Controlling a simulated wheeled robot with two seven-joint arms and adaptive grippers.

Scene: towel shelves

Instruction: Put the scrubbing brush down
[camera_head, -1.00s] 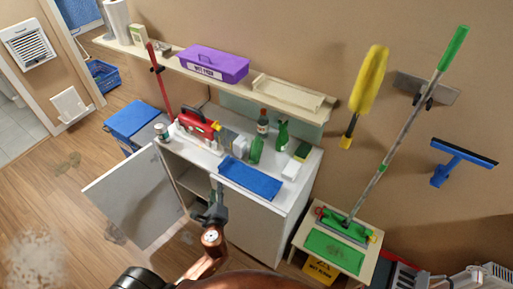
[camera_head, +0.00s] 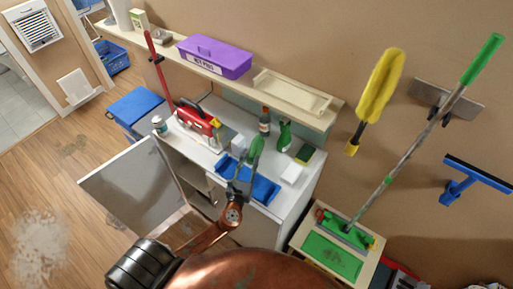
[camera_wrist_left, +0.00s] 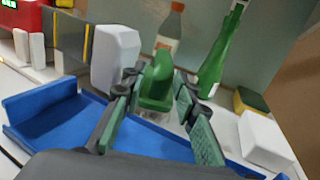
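A green upright thing that looks like the scrubbing brush (camera_head: 256,148) stands on the white cabinet top behind the blue tray. In the left wrist view this brush (camera_wrist_left: 158,77) shows between my fingertips, with a pale underside. My left gripper (camera_head: 242,175) is over the blue tray (camera_head: 266,190). Its two green-padded fingers are spread, with gaps on both sides of the brush; I see no firm contact. The tray also shows below the fingers in the left wrist view (camera_wrist_left: 45,118). My right gripper is not in view.
A white block (camera_wrist_left: 115,58) stands left of the brush. An orange-capped bottle (camera_head: 265,122) and a green spray bottle (camera_head: 284,136) stand behind. A yellow-green sponge (camera_head: 304,154) and white box (camera_head: 291,174) are at right. The cabinet door (camera_head: 125,188) hangs open.

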